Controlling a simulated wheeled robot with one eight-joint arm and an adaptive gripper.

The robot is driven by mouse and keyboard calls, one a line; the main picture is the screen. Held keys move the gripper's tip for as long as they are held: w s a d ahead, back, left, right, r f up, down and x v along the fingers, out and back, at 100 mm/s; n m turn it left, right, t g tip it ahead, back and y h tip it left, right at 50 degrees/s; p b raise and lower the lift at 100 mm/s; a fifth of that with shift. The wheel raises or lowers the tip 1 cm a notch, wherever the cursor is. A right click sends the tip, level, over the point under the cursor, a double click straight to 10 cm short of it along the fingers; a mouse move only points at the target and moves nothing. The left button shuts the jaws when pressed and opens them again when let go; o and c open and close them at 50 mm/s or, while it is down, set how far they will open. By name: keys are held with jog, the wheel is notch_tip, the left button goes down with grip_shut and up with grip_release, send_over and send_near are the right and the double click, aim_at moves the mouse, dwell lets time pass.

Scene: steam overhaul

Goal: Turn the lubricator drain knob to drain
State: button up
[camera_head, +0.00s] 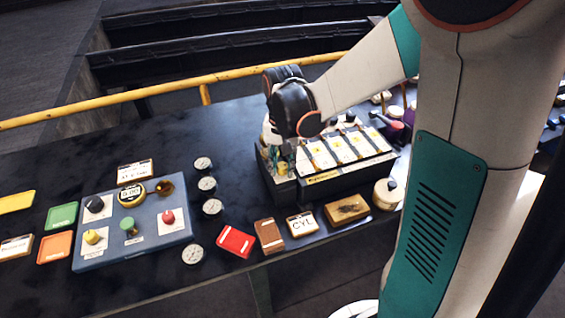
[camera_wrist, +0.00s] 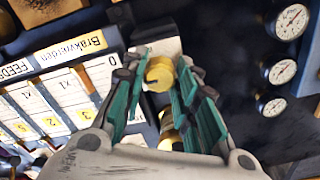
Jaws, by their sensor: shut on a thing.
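The lubricator (camera_head: 325,178) is a dark box with white numbered panels on top, standing on the dark bench; its panels also show in the wrist view (camera_wrist: 45,97). A yellow, brass-like knob (camera_wrist: 160,74) sits at the lubricator's end, and it also shows in the head view (camera_head: 283,169) under my wrist. My gripper (camera_wrist: 161,62) has its teal fingers closed on either side of this knob. The fingers hide the knob's sides, and I cannot read any drain marking near it. In the head view my wrist hides most of the gripper.
Left of the lubricator are several round gauges (camera_head: 207,184) and a blue panel (camera_head: 150,238) with coloured knobs. A red block (camera_head: 235,241), a brown block (camera_head: 269,236) and a CYL plate (camera_head: 302,224) lie along the front edge. A yellow rail (camera_head: 150,91) runs behind the bench.

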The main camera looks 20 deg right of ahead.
aim_at(283, 166)
jog(key=shift+s, duration=0.1)
jog(key=o, duration=1.1)
jog(key=shift+c, duration=0.2)
notch_tip(283, 166, up, 12)
